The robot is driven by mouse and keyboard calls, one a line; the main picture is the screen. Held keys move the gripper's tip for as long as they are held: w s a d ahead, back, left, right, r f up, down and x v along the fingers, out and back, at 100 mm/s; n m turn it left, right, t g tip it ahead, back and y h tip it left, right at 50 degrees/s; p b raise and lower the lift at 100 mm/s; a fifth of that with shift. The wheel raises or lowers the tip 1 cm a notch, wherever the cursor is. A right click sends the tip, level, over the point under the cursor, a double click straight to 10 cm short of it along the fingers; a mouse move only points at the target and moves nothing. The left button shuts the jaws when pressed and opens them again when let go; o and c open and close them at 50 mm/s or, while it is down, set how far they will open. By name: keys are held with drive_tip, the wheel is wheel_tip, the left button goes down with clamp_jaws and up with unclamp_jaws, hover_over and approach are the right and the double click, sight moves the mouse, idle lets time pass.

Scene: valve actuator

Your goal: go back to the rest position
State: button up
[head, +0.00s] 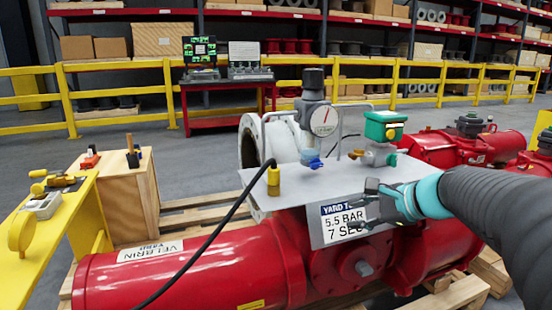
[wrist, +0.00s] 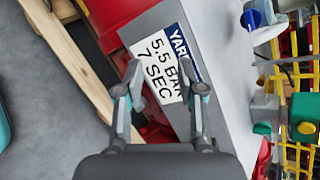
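My gripper (head: 378,204) is at the right of the middle in the head view, in front of the grey plate on the red valve actuator (head: 190,265). In the wrist view my gripper (wrist: 160,68) has its two fingers spread apart with nothing between them. The white sign (wrist: 163,68) reading "5.5 BAR 7 SEC" shows behind the fingers. The same sign (head: 343,222) is just left of the gripper in the head view. I cannot tell whether a fingertip touches the plate. My dark arm comes in from the right.
The grey plate (head: 300,188) carries a pressure gauge (head: 323,120), a blue-handled valve (head: 310,158) and a green-topped unit (head: 384,126). A black cable hangs at the left. A yellow stand (head: 60,225) and wooden box (head: 130,190) stand left. Yellow railings (head: 120,92) run behind.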

drive_tip(key=s+a+f+n+g+h+p, duration=0.1)
drive_tip(key=s+f+n+h+p, duration=0.1)
drive_tip(key=s+n, duration=0.6)
drive_tip(key=s+a+f+n+g+h+p, duration=0.1)
drive_tip(key=s+f+n+h, duration=0.3)
drive_tip(key=s+n, duration=0.5)
drive_tip(key=s+g+h, duration=0.1)
drive_tip(key=s, duration=0.6)
drive_tip(key=shift+a+f+p, duration=0.15)
drive_tip(key=shift+a+p, duration=0.1)
drive_tip(key=shift+p, duration=0.1)
